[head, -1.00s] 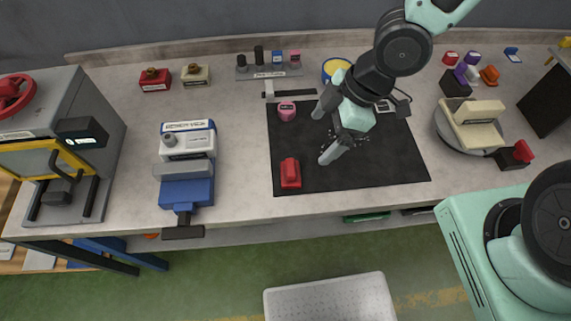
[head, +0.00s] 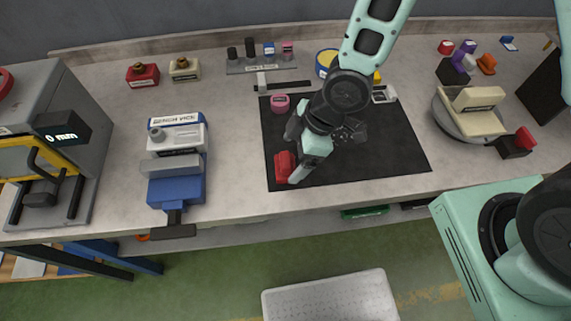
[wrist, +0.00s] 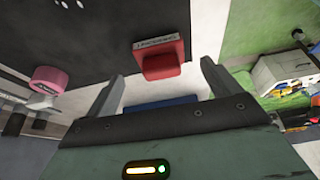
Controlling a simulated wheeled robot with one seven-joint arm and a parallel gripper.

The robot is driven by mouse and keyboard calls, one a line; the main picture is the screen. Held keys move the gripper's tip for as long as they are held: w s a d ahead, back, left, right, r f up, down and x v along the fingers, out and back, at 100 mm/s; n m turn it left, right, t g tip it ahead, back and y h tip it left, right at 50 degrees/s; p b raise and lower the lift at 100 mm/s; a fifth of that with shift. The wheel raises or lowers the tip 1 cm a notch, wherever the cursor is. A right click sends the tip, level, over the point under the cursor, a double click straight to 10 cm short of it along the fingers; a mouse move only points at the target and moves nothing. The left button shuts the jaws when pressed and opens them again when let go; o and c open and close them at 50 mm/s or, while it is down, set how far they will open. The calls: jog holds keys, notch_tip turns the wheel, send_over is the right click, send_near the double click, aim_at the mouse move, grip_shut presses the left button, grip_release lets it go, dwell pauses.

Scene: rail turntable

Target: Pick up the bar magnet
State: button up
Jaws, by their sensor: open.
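A red block (head: 284,164) with a raised top lies near the front left of the black mat (head: 390,150). In the wrist view the red block (wrist: 162,60) shows a small pale label that I cannot read, so I cannot confirm that it is the bar magnet. My gripper (head: 294,157) is open above the mat beside the block, partly covering it in the head view. In the wrist view the block lies just past my gripper's fingertips (wrist: 163,74), with nothing held. A blue patch (wrist: 160,103) shows between the fingers; I cannot tell what it is.
A pink roll (head: 280,102) sits at the mat's back left. A blue vise (head: 176,190) stands to the left, near the table edge. A turntable (head: 450,122) with a cream block stands right of the mat. The mat's right half is mostly clear.

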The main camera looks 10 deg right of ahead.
aim_at(287, 159)
jog(key=shift+p+x, duration=0.35)
jog(key=shift+x, duration=1.75)
jog(key=shift+a+r, duration=0.1)
jog(key=shift+a, duration=0.05)
jog(key=c, duration=1.2)
jog(key=shift+r, duration=0.15)
notch_tip(287, 159, up, 10)
jog(key=shift+f, duration=0.1)
